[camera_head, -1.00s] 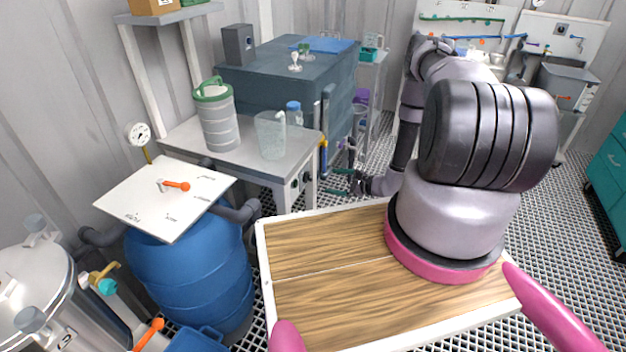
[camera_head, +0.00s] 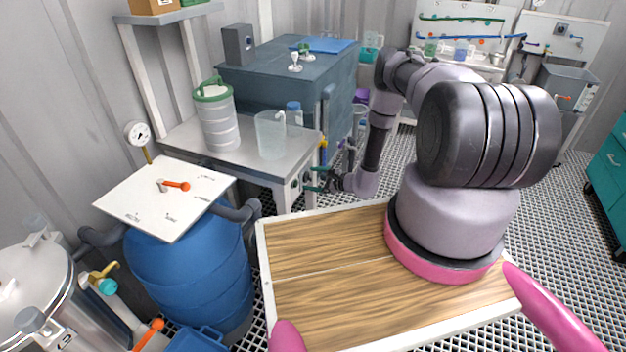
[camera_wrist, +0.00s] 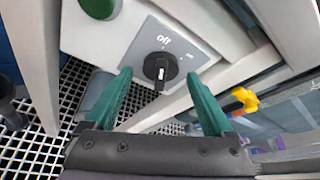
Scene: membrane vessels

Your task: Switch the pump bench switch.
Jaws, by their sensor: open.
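The pump bench switch (camera_wrist: 160,68) is a black rotary knob on a grey plate marked "Off", in the middle of the wrist view. Its white pointer line faces down toward my gripper, away from the "Off" label. My gripper (camera_wrist: 163,80) is open, with one green finger on each side of the knob in the picture. I cannot tell whether the fingertips touch the knob or stop short of it. In the head view my gripper (camera_head: 312,180) is at the right front leg of the grey bench (camera_head: 183,147), where the switch is hard to make out.
A green round button (camera_wrist: 98,5) is beside the switch plate. A yellow valve handle (camera_wrist: 245,98) is to the right. A grey canister (camera_head: 218,122) and a clear beaker (camera_head: 270,135) stand on the bench. A blue barrel (camera_head: 190,270) stands in front of it.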

